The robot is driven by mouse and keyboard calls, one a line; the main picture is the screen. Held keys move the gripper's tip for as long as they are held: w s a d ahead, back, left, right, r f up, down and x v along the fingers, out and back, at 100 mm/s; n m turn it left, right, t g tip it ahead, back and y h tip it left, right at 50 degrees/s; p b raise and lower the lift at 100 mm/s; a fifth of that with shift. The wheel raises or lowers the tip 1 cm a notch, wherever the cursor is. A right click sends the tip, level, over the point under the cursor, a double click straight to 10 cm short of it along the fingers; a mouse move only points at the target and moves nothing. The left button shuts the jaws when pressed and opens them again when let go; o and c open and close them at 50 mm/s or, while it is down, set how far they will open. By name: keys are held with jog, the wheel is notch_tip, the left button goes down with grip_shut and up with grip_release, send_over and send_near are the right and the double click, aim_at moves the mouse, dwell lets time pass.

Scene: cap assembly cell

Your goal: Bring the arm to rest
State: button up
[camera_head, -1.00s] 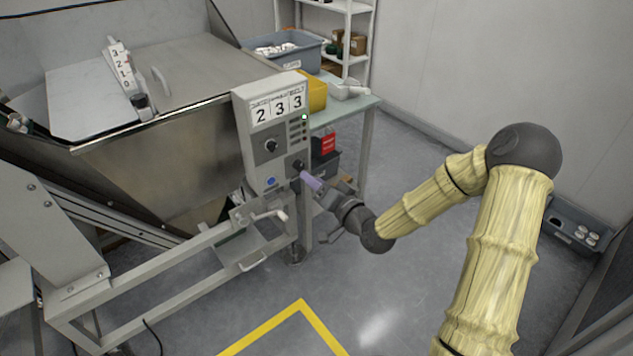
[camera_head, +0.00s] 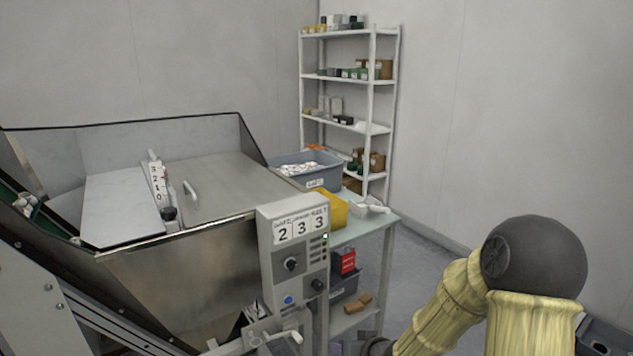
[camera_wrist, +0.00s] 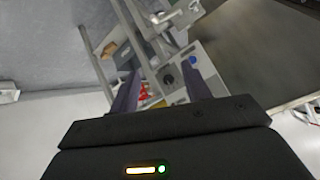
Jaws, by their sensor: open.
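My gripper (camera_wrist: 162,90) is open in the wrist view, its two dark purple fingers apart with nothing between their tips. Beyond the fingers stands the control box (camera_wrist: 180,75) of the machine, with a black knob and a blue button. In the head view the control box (camera_head: 293,255) shows the digits 2 3 3 and a green light. My arm is at the lower right of the head view, bent at a dark joint. My gripper's fingers are below or hidden at the bottom edge there.
A steel hopper (camera_head: 185,280) with a lid and a number scale fills the left. A side table (camera_head: 372,226) behind the control box holds a grey bin (camera_head: 318,172) and a yellow container (camera_head: 331,211). A white shelf rack (camera_head: 349,79) stands at the back. Floor at centre right is clear.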

jog(key=s+d+r+m+g+h, duration=0.1)
jog(key=s+d+r+g+h, duration=0.2)
jog(key=s, duration=0.6)
jog(key=s+d+r+g+h, duration=0.25)
jog(key=s+d, duration=0.25)
jog(key=s, duration=0.3)
notch_tip(320, 180, up, 26)
jog(key=p, duration=2.5)
jog(key=shift+s+a+f+y+p, duration=0.2)
jog(key=shift+f+y+p, duration=0.05)
jog(key=shift+y+p, duration=0.1)
jog(key=shift+g, duration=0.25)
dwell(2.1)
